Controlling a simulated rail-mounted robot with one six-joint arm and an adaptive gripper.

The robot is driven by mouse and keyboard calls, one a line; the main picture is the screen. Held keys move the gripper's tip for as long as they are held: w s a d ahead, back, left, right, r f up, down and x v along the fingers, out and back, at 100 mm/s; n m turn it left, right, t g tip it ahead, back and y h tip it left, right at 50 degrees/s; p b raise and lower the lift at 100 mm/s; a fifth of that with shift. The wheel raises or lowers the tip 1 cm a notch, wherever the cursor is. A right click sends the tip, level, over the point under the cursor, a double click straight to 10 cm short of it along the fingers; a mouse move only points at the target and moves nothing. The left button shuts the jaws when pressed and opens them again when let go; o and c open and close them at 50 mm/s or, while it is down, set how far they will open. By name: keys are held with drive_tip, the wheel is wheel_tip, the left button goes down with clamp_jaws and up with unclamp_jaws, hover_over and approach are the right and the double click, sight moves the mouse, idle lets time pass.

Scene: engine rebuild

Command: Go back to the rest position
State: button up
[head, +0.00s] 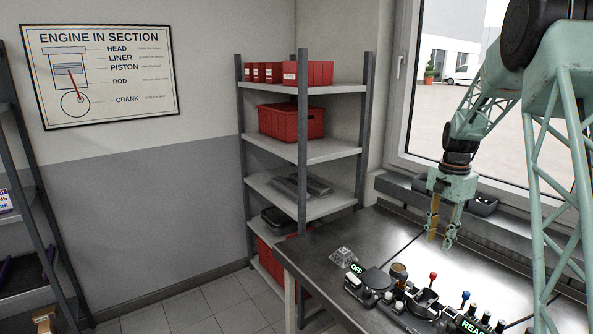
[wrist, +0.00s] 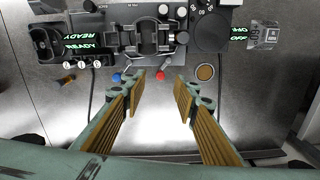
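My gripper (head: 440,238) hangs above the back part of the metal workbench (head: 318,258), pointing down. In the wrist view my gripper (wrist: 160,92) has its two ribbed tan fingers apart, with only bench surface showing between them. The fingers look empty. My pale green arm comes in from the right in the head view, in front of the window.
Along the bench stand a black fixture (wrist: 155,38), a red knob (head: 433,276), a blue knob (head: 466,295), a round dark disc (head: 376,280), a brown-topped cylinder (head: 398,271) and a clear block (head: 343,256). A shelf rack (head: 303,150) with red bins stands left of the bench.

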drive_tip(key=s+a+r+n+t+b, duration=0.1)
drive_tip(key=s+a+r+n+b, duration=0.15)
drive_tip(key=s+a+r, duration=0.8)
drive_tip(key=s+a+r+n+t+b, duration=0.15)
drive_tip(key=s+a+r+n, duration=0.4)
drive_tip(key=s, duration=0.75)
drive_tip(key=s+a+f+n+b, duration=0.1)
drive_tip(key=s+a, duration=0.2)
drive_tip(key=s, duration=0.7)
drive_tip(key=s+a+f+n+t+b, duration=0.1)
drive_tip(key=s+a+n+b, duration=0.1)
drive_tip(key=s, duration=0.9)
drive_tip(key=s+a+f+n+b, duration=0.1)
drive_tip(key=s+a, duration=0.3)
drive_tip(key=s, duration=0.6)
drive_tip(key=shift+s+a+n, duration=0.2)
drive_tip(key=shift+a+n, duration=0.2)
